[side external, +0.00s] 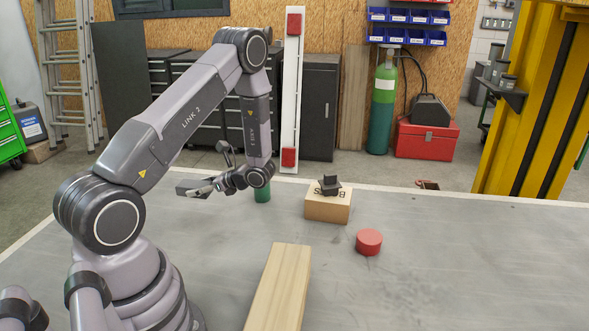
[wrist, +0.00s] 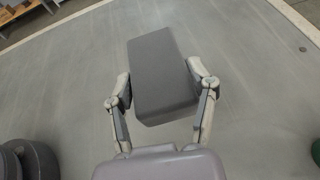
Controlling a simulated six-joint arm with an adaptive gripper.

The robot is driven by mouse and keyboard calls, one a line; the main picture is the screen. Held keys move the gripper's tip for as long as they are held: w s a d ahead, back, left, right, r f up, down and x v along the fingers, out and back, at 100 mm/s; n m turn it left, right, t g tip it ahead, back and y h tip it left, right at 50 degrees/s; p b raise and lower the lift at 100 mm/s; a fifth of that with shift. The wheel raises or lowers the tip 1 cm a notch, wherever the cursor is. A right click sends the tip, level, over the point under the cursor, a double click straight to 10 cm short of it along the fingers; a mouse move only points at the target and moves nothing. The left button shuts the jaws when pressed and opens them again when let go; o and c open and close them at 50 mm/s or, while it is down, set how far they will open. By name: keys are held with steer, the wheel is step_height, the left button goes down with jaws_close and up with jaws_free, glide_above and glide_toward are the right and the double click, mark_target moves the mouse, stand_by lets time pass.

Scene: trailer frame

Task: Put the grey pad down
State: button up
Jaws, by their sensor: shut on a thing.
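The grey pad (wrist: 163,70) is a dark grey rectangular block. In the wrist view it sits between the two fingers of my gripper (wrist: 160,84), which is shut on its sides. In the side view the pad (side external: 187,187) sticks out to the left of my gripper (side external: 203,189), above the grey table. The pad's underside is hidden, and I cannot tell its exact height over the table.
A green cylinder (side external: 262,195) stands on the table (side external: 430,270) just right of my gripper. Farther right are a cardboard-coloured box (side external: 327,209) with dark pieces (side external: 330,185) on top and a red cylinder (side external: 369,242). A wooden beam (side external: 279,290) lies in front.

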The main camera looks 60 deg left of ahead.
steer(key=w+a+f, duration=0.3)
steer(key=w+a, duration=0.1)
steer(key=a, duration=0.2)
steer(key=shift+w+f, duration=0.4)
glide_above(220, 205)
steer(key=f, duration=0.5)
steer(key=shift+s+d+f, duration=0.2)
steer(key=shift+f, duration=0.05)
steer(key=shift+w+a+f, duration=0.1)
steer(key=shift+a+f, duration=0.05)
steer(key=shift+f, duration=1.7)
steer(key=shift+f, duration=0.1)
steer(key=o, duration=1)
